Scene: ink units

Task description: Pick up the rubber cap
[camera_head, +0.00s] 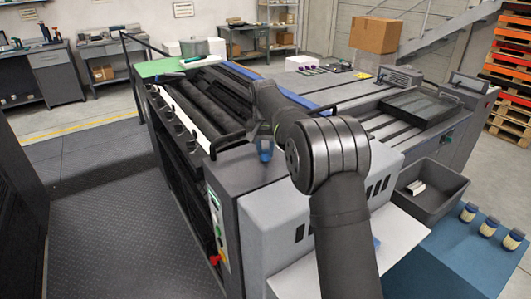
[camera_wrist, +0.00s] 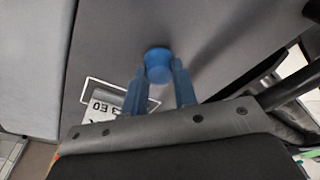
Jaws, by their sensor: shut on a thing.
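The rubber cap (camera_wrist: 158,66) is a round blue piece between the tips of my gripper's two blue fingers (camera_wrist: 159,84) in the wrist view. My gripper is shut on it. In the head view my gripper (camera_head: 265,148) is over the grey end housing of the ink unit, where a small blue part shows at its tip. There the cap cannot be told apart from the blue fingers. Behind the cap in the wrist view lies a grey panel (camera_wrist: 225,25). Whether the cap touches the panel is hard to tell.
A white-framed label (camera_wrist: 100,106) is on the panel. Dark rollers (camera_head: 205,100) lie behind my gripper. A cardboard box (camera_head: 375,35) stands at the back.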

